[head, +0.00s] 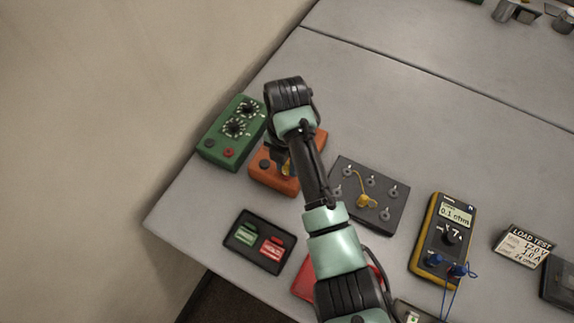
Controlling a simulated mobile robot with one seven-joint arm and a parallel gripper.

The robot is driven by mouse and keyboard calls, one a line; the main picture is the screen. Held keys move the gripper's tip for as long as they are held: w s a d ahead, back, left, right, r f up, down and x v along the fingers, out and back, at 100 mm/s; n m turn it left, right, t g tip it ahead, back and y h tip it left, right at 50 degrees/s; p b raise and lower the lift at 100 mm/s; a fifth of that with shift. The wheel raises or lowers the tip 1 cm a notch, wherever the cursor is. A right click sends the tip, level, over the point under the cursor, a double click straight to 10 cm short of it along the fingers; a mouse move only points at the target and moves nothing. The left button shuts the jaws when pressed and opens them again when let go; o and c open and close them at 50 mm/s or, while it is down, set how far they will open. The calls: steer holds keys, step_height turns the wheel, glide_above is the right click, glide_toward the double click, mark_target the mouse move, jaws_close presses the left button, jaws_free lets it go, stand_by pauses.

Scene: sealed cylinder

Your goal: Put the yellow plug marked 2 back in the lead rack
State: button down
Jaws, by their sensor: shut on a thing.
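My gripper (281,163) is over the orange box (268,181), partly hidden by my own arm. It is shut on a small yellow thing (287,168), which looks like a yellow plug; its mark cannot be read. Whether the plug touches the orange box is hidden. Another yellow piece (367,201) with a thin yellow lead lies on a dark board (340,203) with several metal posts, right of my arm. No mark on it is legible. I cannot tell for sure which thing is the lead rack.
A green box with two dials (233,133) stands left of the orange box. A black tray (237,245) holds green and red pieces. A yellow multimeter (443,236) with blue leads and a load test card (520,246) are at right.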

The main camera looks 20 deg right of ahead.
steer(key=shift+r+p, duration=2.25)
steer(key=shift+r, duration=0.3)
